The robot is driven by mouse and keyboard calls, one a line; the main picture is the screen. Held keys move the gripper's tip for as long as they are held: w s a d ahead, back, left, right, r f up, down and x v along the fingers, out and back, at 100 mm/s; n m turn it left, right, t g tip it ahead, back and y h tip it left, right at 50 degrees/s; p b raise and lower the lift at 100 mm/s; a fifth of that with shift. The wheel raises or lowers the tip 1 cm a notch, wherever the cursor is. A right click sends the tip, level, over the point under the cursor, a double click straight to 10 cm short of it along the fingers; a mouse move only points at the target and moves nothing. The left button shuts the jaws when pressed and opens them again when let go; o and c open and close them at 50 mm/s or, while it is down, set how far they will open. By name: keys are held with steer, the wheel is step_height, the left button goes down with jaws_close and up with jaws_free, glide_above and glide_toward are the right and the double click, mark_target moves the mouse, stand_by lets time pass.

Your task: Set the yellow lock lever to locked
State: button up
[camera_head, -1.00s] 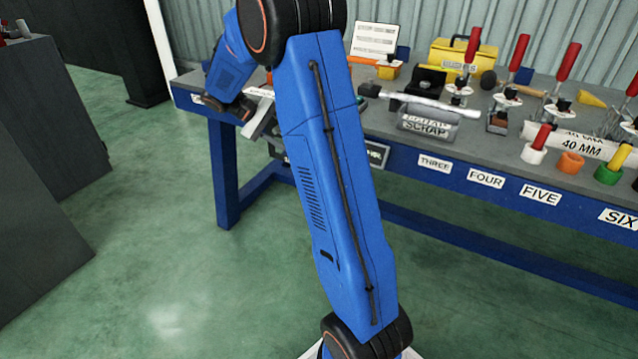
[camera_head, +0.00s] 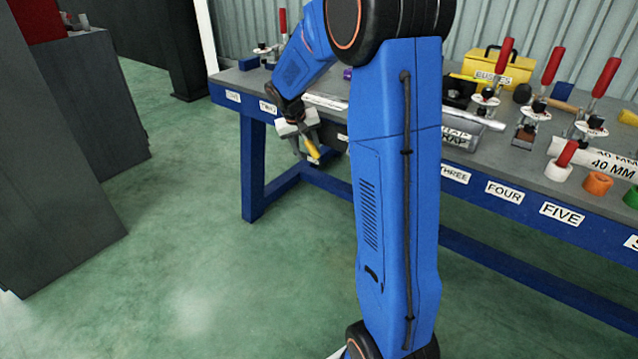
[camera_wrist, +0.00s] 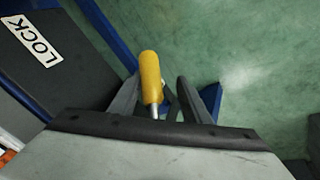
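The yellow lock lever (camera_wrist: 151,77) has a rounded yellow handle on a short metal stem. In the wrist view its handle stands between the two fingers of my gripper (camera_wrist: 158,79), nearer the left finger. The fingers are spread, with a clear gap between the handle and the right finger. In the head view the yellow handle (camera_head: 312,151) shows small at my gripper (camera_head: 307,143), by the front edge of the bench. The lever's mount is hidden behind my gripper's body in the wrist view.
A LOCK label (camera_wrist: 34,41) lies on a dark surface at the left of the wrist view. The blue bench (camera_head: 390,162) carries red-handled clamps, a yellow box (camera_head: 492,68) and numbered labels. Open green floor (camera_head: 225,260) lies in front, with grey cabinets (camera_head: 60,160) at left.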

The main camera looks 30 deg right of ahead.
steer(key=s+a+r+t, duration=0.1)
steer(key=s+a+r, duration=0.15)
steer(key=r, duration=0.55)
steer(key=s+a+r+t, duration=0.1)
steer(key=a+r, duration=0.2)
steer(key=r, duration=0.5)
steer(key=s+a+f+n+y, duration=0.1)
steer(key=s+a, duration=0.2)
steer(key=s, duration=0.6)
steer(key=s+a+f+n+y, duration=0.1)
steer(key=s+a, duration=0.3)
steer(key=s, duration=0.5)
steer(key=s+a+f+n+t+y, duration=0.1)
steer(key=s+a, duration=0.2)
steer(key=s, duration=0.6)
steer(key=shift+a, duration=0.25)
steer(key=shift+s, duration=0.1)
